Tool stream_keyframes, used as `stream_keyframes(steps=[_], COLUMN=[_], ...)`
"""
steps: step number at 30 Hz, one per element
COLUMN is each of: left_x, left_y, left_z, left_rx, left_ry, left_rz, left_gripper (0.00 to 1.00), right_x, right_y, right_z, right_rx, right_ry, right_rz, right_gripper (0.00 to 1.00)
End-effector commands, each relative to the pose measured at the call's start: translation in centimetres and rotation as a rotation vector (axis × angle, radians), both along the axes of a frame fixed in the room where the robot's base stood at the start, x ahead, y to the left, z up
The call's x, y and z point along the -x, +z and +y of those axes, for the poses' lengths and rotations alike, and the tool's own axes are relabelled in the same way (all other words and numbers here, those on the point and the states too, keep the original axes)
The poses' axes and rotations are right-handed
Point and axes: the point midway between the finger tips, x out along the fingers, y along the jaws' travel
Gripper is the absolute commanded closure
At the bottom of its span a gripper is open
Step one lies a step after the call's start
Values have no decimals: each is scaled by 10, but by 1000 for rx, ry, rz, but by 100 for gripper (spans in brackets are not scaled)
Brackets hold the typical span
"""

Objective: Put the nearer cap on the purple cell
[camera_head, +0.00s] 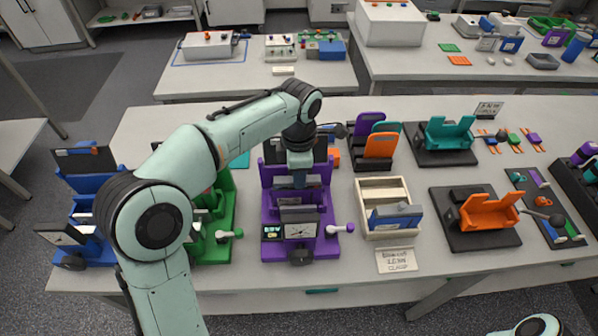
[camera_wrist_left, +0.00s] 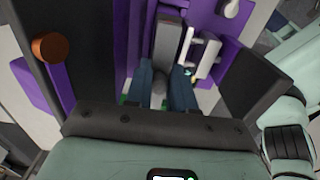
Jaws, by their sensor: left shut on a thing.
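The purple cell (camera_head: 327,246) stands on the near table, with a grey plate and a small lit display on its front. My left gripper (camera_head: 299,178) points down over its middle, partly hidden by my arm. In the left wrist view the dark blue fingers (camera_wrist_left: 162,88) are shut on a narrow grey piece (camera_wrist_left: 172,45), which looks like a cap. Purple parts of the cell (camera_wrist_left: 205,25) lie around it. I cannot tell whether the piece touches the cell. A blue and grey slab (camera_head: 395,217) leans in the wooden tray (camera_head: 383,183). My right gripper is out of view.
The green cell (camera_head: 220,247) and blue cell (camera_head: 88,208) stand to the left, the green one partly behind my arm. An orange holder (camera_head: 489,212) and a teal holder (camera_head: 447,133) sit on black pads at right. A paper label (camera_head: 397,260) lies before the tray.

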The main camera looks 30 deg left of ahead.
Motion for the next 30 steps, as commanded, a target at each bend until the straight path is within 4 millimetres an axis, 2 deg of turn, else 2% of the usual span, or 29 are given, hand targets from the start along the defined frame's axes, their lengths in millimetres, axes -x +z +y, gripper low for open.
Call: stream_keyframes(steps=[27, 28, 30], left_x=[0, 0, 0], left_y=[-8, -8, -8], left_z=[0, 0, 0], left_rx=[0, 0, 0], left_ry=[0, 0, 0], left_rz=[0, 0, 0], left_gripper=[100, 73, 51], right_x=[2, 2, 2], right_y=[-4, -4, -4], right_z=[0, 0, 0], right_rx=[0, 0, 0], right_ry=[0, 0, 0], right_rz=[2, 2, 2], right_gripper=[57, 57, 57])
